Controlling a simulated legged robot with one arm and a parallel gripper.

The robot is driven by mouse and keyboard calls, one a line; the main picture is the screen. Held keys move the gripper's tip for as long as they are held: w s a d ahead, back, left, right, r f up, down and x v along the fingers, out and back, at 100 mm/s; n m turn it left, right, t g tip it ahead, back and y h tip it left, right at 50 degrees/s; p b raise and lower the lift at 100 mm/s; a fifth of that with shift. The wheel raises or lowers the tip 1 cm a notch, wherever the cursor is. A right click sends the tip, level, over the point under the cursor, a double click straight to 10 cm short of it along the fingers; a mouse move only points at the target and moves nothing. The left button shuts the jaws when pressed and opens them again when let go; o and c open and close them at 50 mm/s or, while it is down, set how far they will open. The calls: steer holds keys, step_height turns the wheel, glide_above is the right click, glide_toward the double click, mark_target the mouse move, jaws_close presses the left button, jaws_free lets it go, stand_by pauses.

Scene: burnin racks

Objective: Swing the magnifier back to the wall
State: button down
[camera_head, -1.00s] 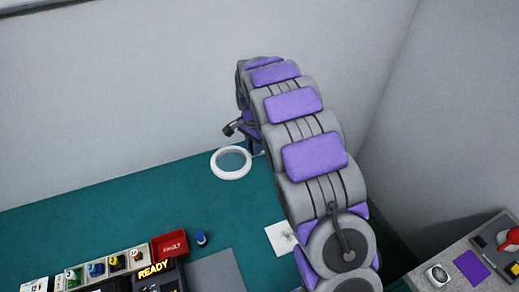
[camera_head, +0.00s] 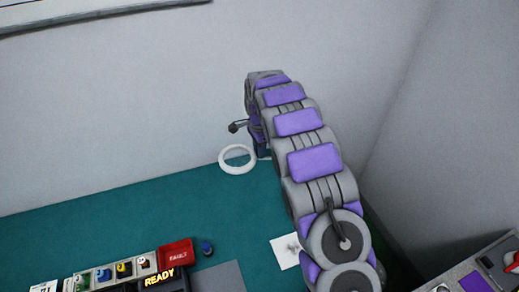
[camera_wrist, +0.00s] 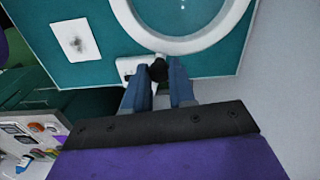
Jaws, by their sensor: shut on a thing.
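The magnifier is a white ring with a clear lens. In the head view its ring (camera_head: 223,163) shows left of my arm's far end, overlapping the line where the green bench meets the wall. In the wrist view the magnifier's ring (camera_wrist: 180,44) fills the top, cut off by the frame, with green bench behind it. My gripper (camera_wrist: 160,70) is shut on a small dark knob (camera_wrist: 158,72) at the ring's lower edge, beside a white mount piece. In the head view my arm hides most of the gripper and the support behind it.
The green bench (camera_head: 120,208) has free room on its left. A red bin (camera_head: 175,254), a blue item (camera_head: 207,248), a READY display (camera_head: 160,276) and a grey mat (camera_head: 219,277) lie at the front. A white card (camera_head: 285,252) is beside my arm. Walls stand behind and right.

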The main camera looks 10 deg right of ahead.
steer(key=shift+w, duration=0.1)
steer(key=c, duration=0.9)
jaws_free()
steer(key=shift+w+a, duration=0.1)
steer(key=shift+w, duration=0.05)
steer(key=shift+c, duration=0.2)
steer(key=shift+r, duration=0.1)
step_height(320, 180, up, 17)
